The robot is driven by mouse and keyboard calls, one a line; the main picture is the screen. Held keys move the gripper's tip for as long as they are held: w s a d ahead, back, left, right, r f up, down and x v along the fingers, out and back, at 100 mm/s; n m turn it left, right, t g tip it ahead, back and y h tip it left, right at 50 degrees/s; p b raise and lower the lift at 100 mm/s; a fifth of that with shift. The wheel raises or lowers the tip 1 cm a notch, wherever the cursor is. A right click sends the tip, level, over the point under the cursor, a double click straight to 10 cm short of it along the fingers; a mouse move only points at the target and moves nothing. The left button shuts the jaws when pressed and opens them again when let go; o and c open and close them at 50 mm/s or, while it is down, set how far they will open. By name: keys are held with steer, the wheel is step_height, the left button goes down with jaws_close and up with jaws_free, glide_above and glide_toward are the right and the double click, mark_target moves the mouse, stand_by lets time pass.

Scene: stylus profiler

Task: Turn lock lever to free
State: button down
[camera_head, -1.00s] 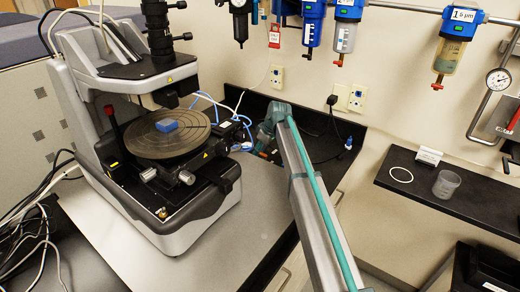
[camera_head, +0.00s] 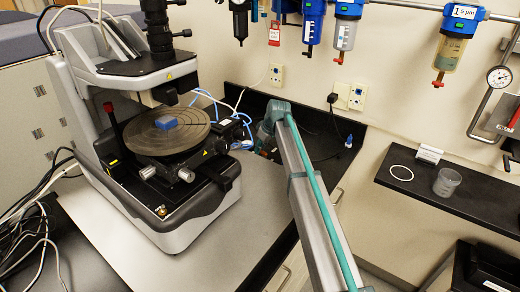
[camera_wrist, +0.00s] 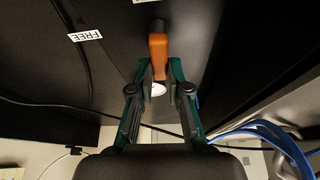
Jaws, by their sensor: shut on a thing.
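The lock lever is an orange handle (camera_wrist: 158,57) in the wrist view, running from a small dark pivot at the top down between my gripper's fingers. My gripper (camera_wrist: 159,84) is shut on the lever's lower end. A white "FREE" label (camera_wrist: 85,35) sits on the dark panel to the left of the lever. Part of another white label shows at the top edge, too cut off to read. In the head view the profiler (camera_head: 150,130) stands at left, and my gripper and the lever are hidden behind it and my arm.
Blue cables (camera_wrist: 265,135) hang right of my gripper in the wrist view. A shelf (camera_head: 450,203) with a clear cup (camera_head: 446,183) is at right. The grey bench front is clear.

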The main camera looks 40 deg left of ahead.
steer(key=m+b, duration=0.1)
steer(key=m, duration=0.1)
steer(key=m+t+b, duration=0.1)
steer(key=shift+w+f+m+t, duration=0.1)
steer(key=shift+w+m+t, duration=0.2)
steer(key=shift+w+m, duration=0.1)
steer(key=m, duration=0.1)
steer(key=m+t, duration=0.1)
steer(key=m, duration=0.1)
steer(key=m+h+b, duration=0.1)
steer(key=shift+w+d+m+t, duration=0.25)
steer(key=shift+w+m+t, duration=0.05)
steer(key=shift+w, duration=0.05)
steer(key=m, duration=0.1)
steer(key=m+h+b, duration=0.1)
steer(key=m, duration=0.1)
steer(key=m+t, duration=0.1)
steer(key=shift+w+d+m+h, duration=0.3)
steer(key=shift+d, duration=0.05)
steer(key=shift+w+d+m+h+b, duration=0.15)
steer(key=shift+m+h+b, duration=0.1)
steer(key=shift+m, duration=0.45)
steer(key=shift+s+d+m+h+b, duration=0.15)
steer(key=shift+m+h+b, duration=0.15)
steer(key=shift+m, duration=0.4)
steer(key=shift+w+d+m+h+b, duration=0.15)
steer(key=shift+m+h+b, duration=0.1)
steer(key=shift+m, duration=0.45)
steer(key=c, duration=1.1)
jaws_free()
